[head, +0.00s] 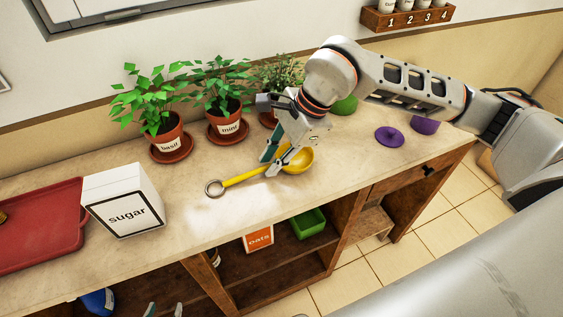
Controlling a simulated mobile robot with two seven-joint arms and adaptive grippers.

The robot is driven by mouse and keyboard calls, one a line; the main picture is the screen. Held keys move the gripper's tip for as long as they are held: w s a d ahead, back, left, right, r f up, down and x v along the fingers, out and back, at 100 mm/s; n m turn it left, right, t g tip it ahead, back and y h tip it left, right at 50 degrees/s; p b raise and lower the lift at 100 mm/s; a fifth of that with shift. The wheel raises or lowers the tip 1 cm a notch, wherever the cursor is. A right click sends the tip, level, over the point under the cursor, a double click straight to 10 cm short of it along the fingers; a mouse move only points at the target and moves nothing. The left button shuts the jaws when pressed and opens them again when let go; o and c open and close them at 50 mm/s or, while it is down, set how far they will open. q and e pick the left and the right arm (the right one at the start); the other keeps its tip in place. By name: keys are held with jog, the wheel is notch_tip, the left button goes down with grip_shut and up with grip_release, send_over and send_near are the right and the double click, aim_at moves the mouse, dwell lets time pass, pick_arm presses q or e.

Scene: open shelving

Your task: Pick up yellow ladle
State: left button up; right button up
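The yellow ladle (243,178) lies on the counter. Its ring end points left and its bowl (301,160) is at the right. My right gripper (270,167) points down at the ladle's neck, beside the bowl. Its fingers look apart, one on the far side of the handle and one on the near side, hiding a bit of the neck. I cannot tell whether they touch it. My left gripper (164,310) shows only its two fingertips at the bottom edge, apart with nothing visible between them.
Potted basil (165,134), mint (227,125) and a third plant (270,115) stand behind the ladle. A sugar box (124,202) and red tray (52,232) are left. A purple lid (389,137) lies right. Shelves below hold an oats box (259,240) and green bin (308,223).

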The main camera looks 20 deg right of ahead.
jog(key=shift+w+a+f, duration=0.1)
jog(key=shift+a+f, duration=0.15)
jog(key=shift+f, duration=0.3)
grip_shut()
